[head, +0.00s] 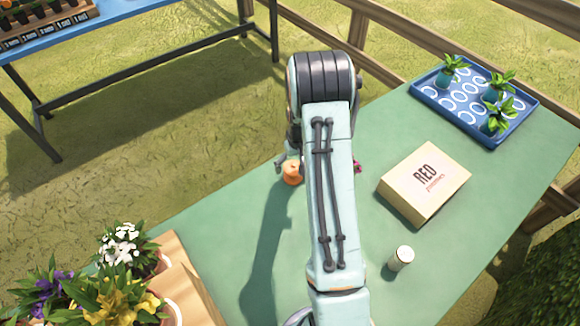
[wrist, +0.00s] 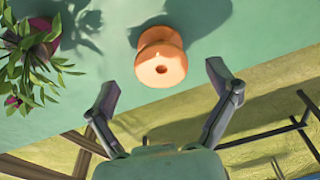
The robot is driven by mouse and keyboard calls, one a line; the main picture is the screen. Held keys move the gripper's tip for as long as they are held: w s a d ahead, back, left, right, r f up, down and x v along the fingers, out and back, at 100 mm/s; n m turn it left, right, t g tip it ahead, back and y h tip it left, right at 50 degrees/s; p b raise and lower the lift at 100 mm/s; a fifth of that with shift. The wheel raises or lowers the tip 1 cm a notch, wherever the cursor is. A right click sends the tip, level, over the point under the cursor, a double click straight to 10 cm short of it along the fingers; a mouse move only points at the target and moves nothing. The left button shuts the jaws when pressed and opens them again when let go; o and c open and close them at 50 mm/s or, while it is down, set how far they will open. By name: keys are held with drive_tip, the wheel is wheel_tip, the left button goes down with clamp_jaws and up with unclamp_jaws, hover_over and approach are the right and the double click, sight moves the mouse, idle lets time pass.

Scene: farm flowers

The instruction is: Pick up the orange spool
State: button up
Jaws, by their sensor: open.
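The orange spool (head: 292,173) stands on the green table near its far left edge in the head view, partly covered by my arm. In the wrist view the orange spool (wrist: 161,58) shows its end with a small dark hole, ahead of the fingertips and roughly midway between them. My gripper (wrist: 163,84) is open and empty, with its two fingers spread wide, apart from the spool. In the head view my arm hides most of the gripper.
A potted plant (wrist: 38,40) stands left of the spool in the wrist view. In the head view a cardboard box (head: 424,185), a small white-capped jar (head: 401,258) and a blue tray (head: 425,93) with plants sit on the right. Potted flowers (head: 120,246) stand at lower left.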

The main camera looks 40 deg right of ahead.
sight(293, 168)
drive_tip(key=f, duration=0.4)
drive_tip(key=shift+w+f, duration=0.15)
drive_tip(key=shift+w, duration=0.1)
drive_tip(key=c, duration=1.1)
drive_tip(key=shift+c, duration=0.2)
